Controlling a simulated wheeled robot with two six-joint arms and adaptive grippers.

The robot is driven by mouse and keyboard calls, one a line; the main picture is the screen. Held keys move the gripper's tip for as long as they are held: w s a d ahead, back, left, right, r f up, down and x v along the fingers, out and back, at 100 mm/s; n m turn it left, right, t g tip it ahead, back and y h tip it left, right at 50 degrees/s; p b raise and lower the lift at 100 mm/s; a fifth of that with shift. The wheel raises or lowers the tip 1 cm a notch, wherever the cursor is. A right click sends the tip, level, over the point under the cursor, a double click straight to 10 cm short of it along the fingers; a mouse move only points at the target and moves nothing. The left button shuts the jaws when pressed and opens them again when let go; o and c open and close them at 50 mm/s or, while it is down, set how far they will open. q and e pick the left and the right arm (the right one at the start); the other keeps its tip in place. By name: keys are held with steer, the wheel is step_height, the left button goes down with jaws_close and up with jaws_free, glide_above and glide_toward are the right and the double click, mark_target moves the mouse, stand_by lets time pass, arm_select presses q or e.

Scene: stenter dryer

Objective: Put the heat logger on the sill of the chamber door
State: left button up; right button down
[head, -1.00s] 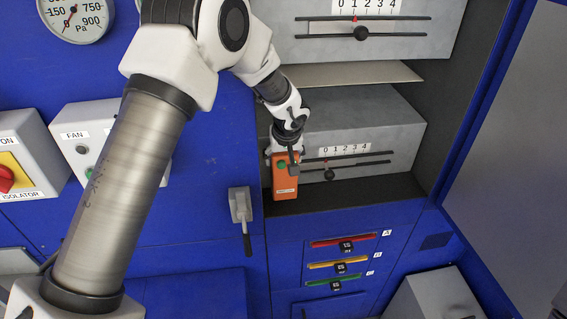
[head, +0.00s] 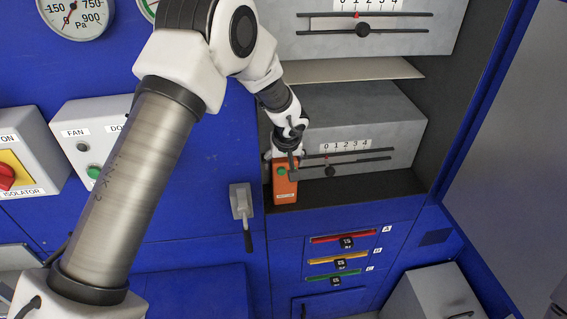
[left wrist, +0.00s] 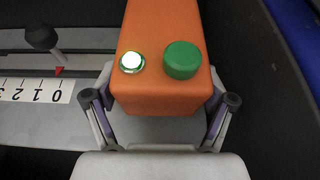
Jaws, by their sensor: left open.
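The heat logger is an upright orange box (head: 285,188) with a green button near its top. In the head view it stands at the left end of the dark sill (head: 365,192) of the open chamber, beside the lower grey unit. My left gripper (head: 281,158) is at its top end, with the fingers open. In the left wrist view the logger (left wrist: 160,90) shows its orange face, a lit round lamp and a green button. The open fingers (left wrist: 163,118) are on either side of its near end. My right gripper is not in view.
The lower grey unit (head: 385,125) with a slider scale stands close to the right of the logger. A shelf (head: 350,70) is above it. The chamber door (head: 515,170) stands open at right. A latch handle (head: 242,205) is on the blue panel at left.

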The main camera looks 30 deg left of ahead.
arm_select(q)
steer(key=b+v, duration=0.1)
steer(key=v, duration=1)
steer(key=shift+r, duration=0.3)
steer(key=shift+d, duration=0.1)
